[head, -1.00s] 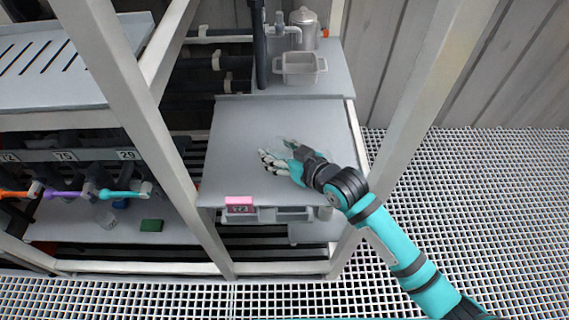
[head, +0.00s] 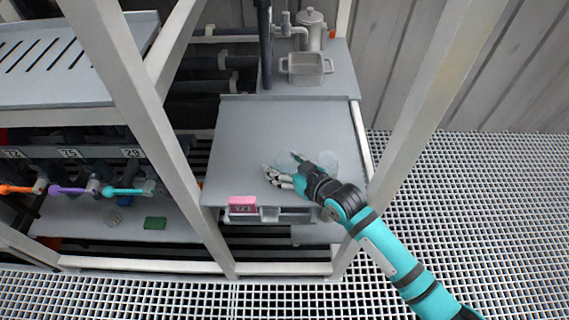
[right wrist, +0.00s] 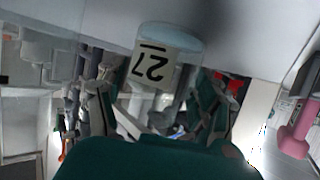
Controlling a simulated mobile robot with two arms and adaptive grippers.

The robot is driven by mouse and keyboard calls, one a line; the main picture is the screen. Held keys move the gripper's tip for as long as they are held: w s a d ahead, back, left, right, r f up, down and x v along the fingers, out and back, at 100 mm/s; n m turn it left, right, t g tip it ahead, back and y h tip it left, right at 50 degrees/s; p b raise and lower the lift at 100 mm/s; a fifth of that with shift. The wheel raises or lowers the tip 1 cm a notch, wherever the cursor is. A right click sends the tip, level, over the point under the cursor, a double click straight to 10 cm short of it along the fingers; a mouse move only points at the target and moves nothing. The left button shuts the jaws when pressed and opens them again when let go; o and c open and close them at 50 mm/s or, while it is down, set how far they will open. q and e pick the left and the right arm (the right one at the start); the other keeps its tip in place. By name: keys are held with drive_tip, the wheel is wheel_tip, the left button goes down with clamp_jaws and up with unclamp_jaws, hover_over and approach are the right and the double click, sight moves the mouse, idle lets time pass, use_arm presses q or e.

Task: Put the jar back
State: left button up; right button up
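A clear glass jar shows in the right wrist view as a pale rounded rim with a white label reading 27 (right wrist: 155,67), upside down in that picture. In the head view the jar is only a faint clear outline (head: 288,160) by my right fingers on the grey shelf top; its edges are hard to make out. My right gripper (head: 281,166) is low over the shelf top, its pale fingers spread. In the right wrist view the fingers stand apart on either side of the label, with no clear contact. My left gripper is not in view.
A second faint clear round shape (head: 322,158) is right of the gripper. A grey basin (head: 305,68) stands behind. White frame posts (head: 425,110) flank the shelf.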

drive_tip(key=shift+s+d+r, duration=0.1)
drive_tip(key=shift+d+r, duration=0.05)
drive_tip(key=shift+r, duration=0.05)
drive_tip(key=v, duration=1.1)
drive_tip(key=shift+s+d+r, duration=0.15)
drive_tip(key=shift+s+r, duration=0.05)
drive_tip(key=shift+s, duration=0.1)
idle(1.0)
